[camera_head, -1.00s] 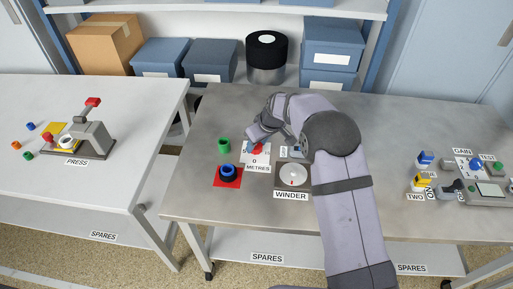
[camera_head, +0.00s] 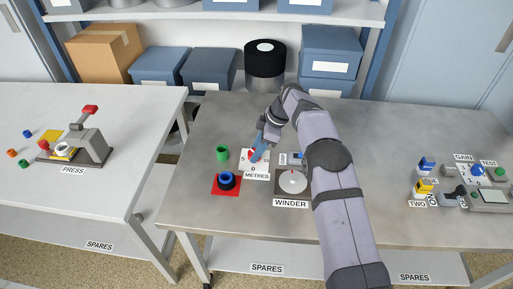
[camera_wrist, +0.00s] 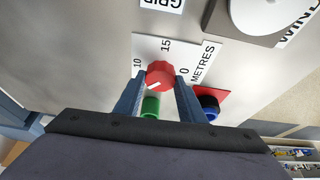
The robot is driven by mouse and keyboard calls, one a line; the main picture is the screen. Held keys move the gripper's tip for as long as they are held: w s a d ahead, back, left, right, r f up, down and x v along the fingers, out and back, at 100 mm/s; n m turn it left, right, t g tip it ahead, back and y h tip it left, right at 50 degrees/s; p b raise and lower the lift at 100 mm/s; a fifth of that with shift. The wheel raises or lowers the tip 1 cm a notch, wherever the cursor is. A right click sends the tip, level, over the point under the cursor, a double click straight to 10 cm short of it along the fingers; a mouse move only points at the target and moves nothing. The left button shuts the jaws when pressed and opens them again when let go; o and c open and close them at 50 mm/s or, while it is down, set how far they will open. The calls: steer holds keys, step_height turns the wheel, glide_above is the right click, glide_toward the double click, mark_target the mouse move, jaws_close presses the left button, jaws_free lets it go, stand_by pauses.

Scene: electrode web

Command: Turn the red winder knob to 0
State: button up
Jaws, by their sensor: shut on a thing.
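The red winder knob (camera_wrist: 160,74) sits on a white dial card (camera_wrist: 204,48) marked METRES, with 10, 15 and 0 visible around it in the wrist view. The knob's white pointer line faces the lower left there, away from the 0 at its right. My gripper (camera_wrist: 161,78) has one finger on each side of the knob and is shut on it. In the head view the gripper (camera_head: 254,157) comes down onto the card from above, and a bit of the red knob (camera_head: 251,153) shows beside the fingers.
The winder's round disc (camera_head: 292,181) stands right of the card. A green cup (camera_head: 221,154) and a blue ring on a red mat (camera_head: 227,190) stand to its left. Switches and a panel (camera_head: 490,196) are at the far right. The bench behind is clear.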

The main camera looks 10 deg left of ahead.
steer(key=shift+d+n+g+p, duration=0.1)
steer(key=shift+n+g+p, duration=0.3)
steer(key=shift+n, duration=0.3)
steer(key=shift+f, duration=0.1)
steer(key=o, duration=1)
steer(key=shift+o, duration=0.2)
steer(key=v, duration=0.7)
steer(key=shift+r, duration=0.25)
